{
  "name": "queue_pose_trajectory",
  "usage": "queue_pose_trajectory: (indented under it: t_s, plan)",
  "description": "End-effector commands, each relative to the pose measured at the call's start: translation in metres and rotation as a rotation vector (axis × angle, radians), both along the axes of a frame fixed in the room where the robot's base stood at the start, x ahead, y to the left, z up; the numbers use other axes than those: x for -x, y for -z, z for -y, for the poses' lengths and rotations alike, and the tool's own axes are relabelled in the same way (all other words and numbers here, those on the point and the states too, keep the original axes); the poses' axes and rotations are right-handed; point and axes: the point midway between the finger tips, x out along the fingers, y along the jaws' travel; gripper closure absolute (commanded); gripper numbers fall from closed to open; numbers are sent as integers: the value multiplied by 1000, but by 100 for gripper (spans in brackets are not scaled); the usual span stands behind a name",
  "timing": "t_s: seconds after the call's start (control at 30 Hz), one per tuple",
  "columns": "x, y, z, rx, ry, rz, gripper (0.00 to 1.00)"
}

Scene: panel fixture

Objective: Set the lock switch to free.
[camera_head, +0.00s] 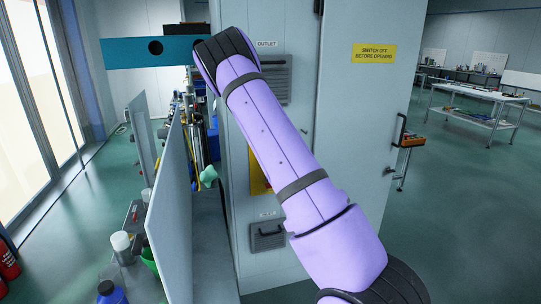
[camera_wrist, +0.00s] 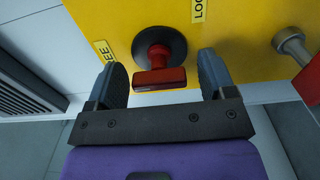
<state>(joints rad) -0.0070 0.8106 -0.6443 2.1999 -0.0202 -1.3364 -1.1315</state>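The lock switch is a red handle (camera_wrist: 160,78) on a round black base (camera_wrist: 158,46), mounted on a yellow panel (camera_wrist: 240,45) in the wrist view. A label ending in "EE" (camera_wrist: 104,50) is left of the base. A label starting "LOC" (camera_wrist: 199,10) is at the upper right. My gripper (camera_wrist: 161,77) is open, one finger on each side of the red handle, with a gap on both sides. In the head view a sliver of the yellow panel (camera_head: 258,180) shows beside my arm; the switch and gripper are hidden there.
A metal knob (camera_wrist: 292,44) and a red part (camera_wrist: 310,82) are to the right on the panel. A grey vent (camera_wrist: 25,90) is at left. The head view shows a grey cabinet with a door (camera_head: 365,120), and a cluttered bench (camera_head: 205,235) to its left.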

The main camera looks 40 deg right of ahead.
Motion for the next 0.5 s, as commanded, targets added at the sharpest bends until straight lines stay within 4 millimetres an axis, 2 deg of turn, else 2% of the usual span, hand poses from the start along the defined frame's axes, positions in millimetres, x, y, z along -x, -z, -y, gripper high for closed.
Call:
queue_pose_trajectory:
  t_s: [0.27,0.5]
  plan:
    - [8,0,-4,-1,1,0,23]
    - [45,0,-21,-1,1,-2,23]
